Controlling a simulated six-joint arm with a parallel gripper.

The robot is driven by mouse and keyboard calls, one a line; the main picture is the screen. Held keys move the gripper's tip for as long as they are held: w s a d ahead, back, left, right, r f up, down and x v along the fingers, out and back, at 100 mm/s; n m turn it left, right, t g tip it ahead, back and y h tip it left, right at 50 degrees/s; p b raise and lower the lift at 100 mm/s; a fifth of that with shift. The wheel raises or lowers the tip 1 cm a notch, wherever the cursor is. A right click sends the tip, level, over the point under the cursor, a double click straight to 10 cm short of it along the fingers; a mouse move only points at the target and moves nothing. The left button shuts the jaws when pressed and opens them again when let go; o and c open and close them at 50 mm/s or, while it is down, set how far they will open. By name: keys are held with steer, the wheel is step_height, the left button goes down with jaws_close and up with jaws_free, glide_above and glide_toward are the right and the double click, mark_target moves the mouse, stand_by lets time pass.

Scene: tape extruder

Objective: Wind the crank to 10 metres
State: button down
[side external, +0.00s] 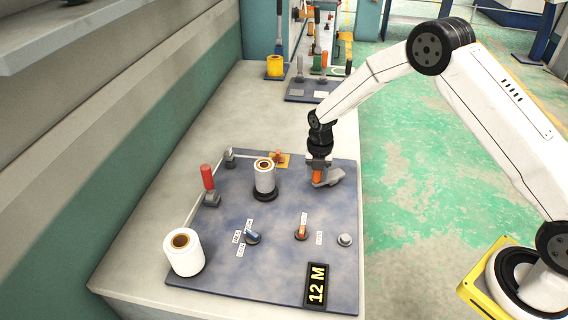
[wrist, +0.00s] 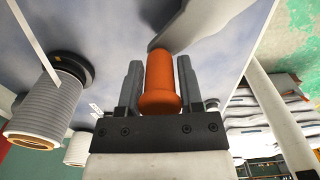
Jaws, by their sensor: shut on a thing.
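An orange crank handle (side external: 317,177) stands on a grey crank arm (side external: 332,178) near the right edge of the blue-grey board (side external: 215,268). My gripper (side external: 318,172) is over the handle. In the wrist view the orange handle (wrist: 161,82) sits between the two fingers of my gripper (wrist: 159,85), which is shut on it. The grey crank arm (wrist: 205,20) reaches away from the handle there. A black display (side external: 317,285) at the front of the board reads 12 M in yellow.
A red-handled lever (side external: 207,177), a blue switch (side external: 253,237), an orange switch (side external: 301,232) and a grey button (side external: 345,240) are also there. A tool stand (side external: 318,92) is behind.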

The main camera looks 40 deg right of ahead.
steer(key=shift+s+d+f, duration=0.1)
steer(key=shift+s+d, duration=0.1)
steer(key=shift+s, duration=0.15)
steer(key=shift+s+d, duration=0.1)
steer(key=shift+s, duration=0.75)
steer(key=shift+s+d, duration=0.45)
steer(key=shift+s, duration=0.3)
steer(key=shift+s+d, duration=0.55)
steer(key=shift+d, duration=0.25)
